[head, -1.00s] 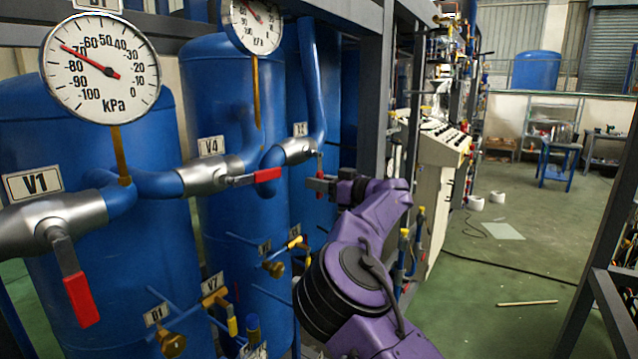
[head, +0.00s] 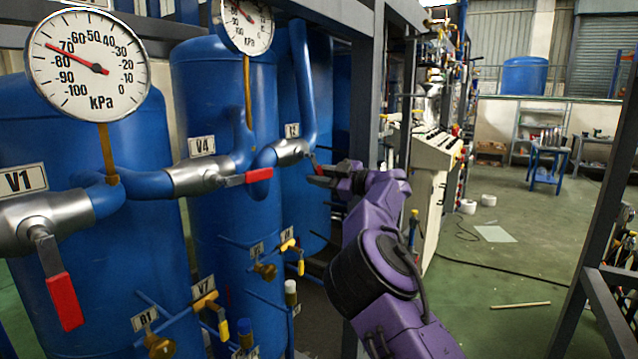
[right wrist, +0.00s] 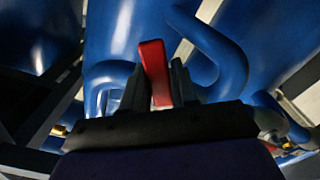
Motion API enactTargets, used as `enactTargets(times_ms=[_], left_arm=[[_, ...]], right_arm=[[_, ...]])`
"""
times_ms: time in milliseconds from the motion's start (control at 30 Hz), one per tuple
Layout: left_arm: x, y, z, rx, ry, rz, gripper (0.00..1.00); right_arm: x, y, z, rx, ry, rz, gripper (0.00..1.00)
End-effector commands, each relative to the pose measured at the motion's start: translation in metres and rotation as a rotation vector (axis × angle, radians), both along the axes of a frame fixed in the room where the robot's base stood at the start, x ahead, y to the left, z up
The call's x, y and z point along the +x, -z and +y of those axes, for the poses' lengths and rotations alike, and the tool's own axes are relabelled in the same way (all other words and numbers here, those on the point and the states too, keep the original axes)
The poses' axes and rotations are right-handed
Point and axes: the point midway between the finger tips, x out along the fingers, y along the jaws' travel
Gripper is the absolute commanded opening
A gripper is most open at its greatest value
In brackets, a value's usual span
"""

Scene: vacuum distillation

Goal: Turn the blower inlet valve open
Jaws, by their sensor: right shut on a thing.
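A silver valve (head: 292,149) sits on a blue pipe at the back of the row, by a small label that is hard to read. Its red lever handle (head: 314,162) is mostly hidden by my right gripper (head: 318,178). In the right wrist view, the red handle (right wrist: 153,70) stands between the two dark fingers of my right gripper (right wrist: 156,90), which is shut on it. No readable label says "blower inlet". My left gripper is not in view.
Valve V4 (head: 200,175) with its red handle (head: 259,176) lies just left of the gripper. V1's red handle (head: 64,302) hangs at the front left. Blue tanks (head: 225,105) stand behind the pipes. A grey frame post (head: 368,85) rises behind my right gripper. Open floor (head: 500,265) lies right.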

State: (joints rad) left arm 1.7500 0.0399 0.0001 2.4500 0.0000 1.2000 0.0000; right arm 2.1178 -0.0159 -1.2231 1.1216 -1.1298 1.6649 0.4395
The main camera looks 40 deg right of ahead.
Motion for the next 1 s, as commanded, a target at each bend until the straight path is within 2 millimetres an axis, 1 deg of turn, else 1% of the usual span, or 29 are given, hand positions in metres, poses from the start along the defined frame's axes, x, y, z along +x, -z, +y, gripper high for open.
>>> enactTargets(times_ms=[300,600,800,1000], left_arm=[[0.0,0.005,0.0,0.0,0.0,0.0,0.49],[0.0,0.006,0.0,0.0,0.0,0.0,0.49],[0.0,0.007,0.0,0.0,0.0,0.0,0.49],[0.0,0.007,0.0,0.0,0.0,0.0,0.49]], right_arm=[[0.006,-0.014,-0.015,-0.276,0.0,-0.116,0.0],[0.01,-0.031,-0.024,-0.532,0.0,-0.219,0.0],[0.011,-0.041,-0.027,-0.668,0.0,-0.276,0.0],[0.012,-0.048,-0.028,-0.766,-0.001,-0.315,0.0]])
